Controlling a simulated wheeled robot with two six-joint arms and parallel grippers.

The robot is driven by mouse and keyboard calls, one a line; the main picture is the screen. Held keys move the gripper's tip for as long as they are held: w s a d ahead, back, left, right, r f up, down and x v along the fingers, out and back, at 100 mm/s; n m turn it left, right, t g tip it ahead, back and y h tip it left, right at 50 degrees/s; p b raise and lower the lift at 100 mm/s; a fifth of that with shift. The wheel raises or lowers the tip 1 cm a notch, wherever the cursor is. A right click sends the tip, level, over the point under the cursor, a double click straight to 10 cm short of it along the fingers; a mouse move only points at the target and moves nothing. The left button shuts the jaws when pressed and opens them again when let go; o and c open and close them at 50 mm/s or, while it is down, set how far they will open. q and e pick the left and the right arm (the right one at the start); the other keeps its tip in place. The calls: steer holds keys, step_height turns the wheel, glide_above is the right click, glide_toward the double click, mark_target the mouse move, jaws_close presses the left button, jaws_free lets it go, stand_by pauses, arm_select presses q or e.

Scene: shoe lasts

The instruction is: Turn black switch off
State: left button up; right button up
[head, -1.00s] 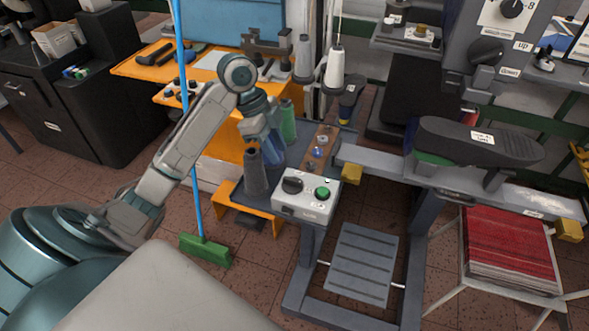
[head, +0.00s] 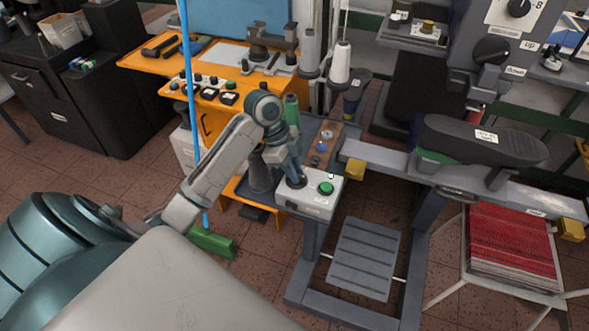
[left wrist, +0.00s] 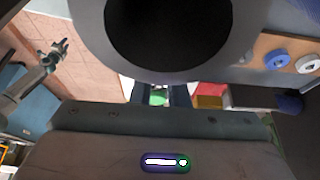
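A white control box (head: 311,205) sits at the front of the grey machine table and carries a green button (head: 326,188) on its right. The black switch on the left of the box is mostly hidden behind my left gripper (head: 296,179) in the head view. The gripper points down at the switch's place; contact cannot be made out. In the left wrist view its two dark fingers (left wrist: 159,96) stand apart, with the green button (left wrist: 158,98) visible between them. The switch's position cannot be read.
A dark grey cone (head: 260,175) stands close beside my left gripper, and a green bottle (head: 291,112) is behind it. A yellow block (head: 355,169) is right of the box. A black shoe last (head: 475,138) lies further right.

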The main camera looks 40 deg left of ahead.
arm_select(q)
jaws_close()
steer(key=shift+r+n+p, duration=0.1)
steer(key=shift+n+p, duration=0.3)
steer(key=shift+p, duration=0.1)
steer(key=n+t+y+p, duration=0.1)
steer(key=n+p, duration=0.2)
steer(key=p, duration=0.1)
steer(key=n+t+p, duration=0.1)
steer(key=n+p, duration=0.2)
steer(key=p, duration=0.1)
steer(key=n+t+y+p, duration=0.1)
steer(key=n+p, duration=0.3)
steer(key=shift+s+d+r+y, duration=0.2)
steer(key=shift+d+y, duration=0.05)
steer(key=shift+y, duration=0.05)
steer(key=n, duration=0.1)
steer(key=n+y+p, duration=0.1)
steer(key=shift+f+n+t, duration=0.2)
steer(key=shift+n+t, duration=0.1)
steer(key=shift+d+n+y, duration=0.15)
steer(key=shift+n+y, duration=0.75)
steer(key=shift+n, duration=1.4)
arm_select(e)
step_height(320, 180, up, 14)
steer(key=shift+w+r, duration=0.25)
steer(key=shift+w, duration=0.15)
steer(key=shift+a, duration=0.1)
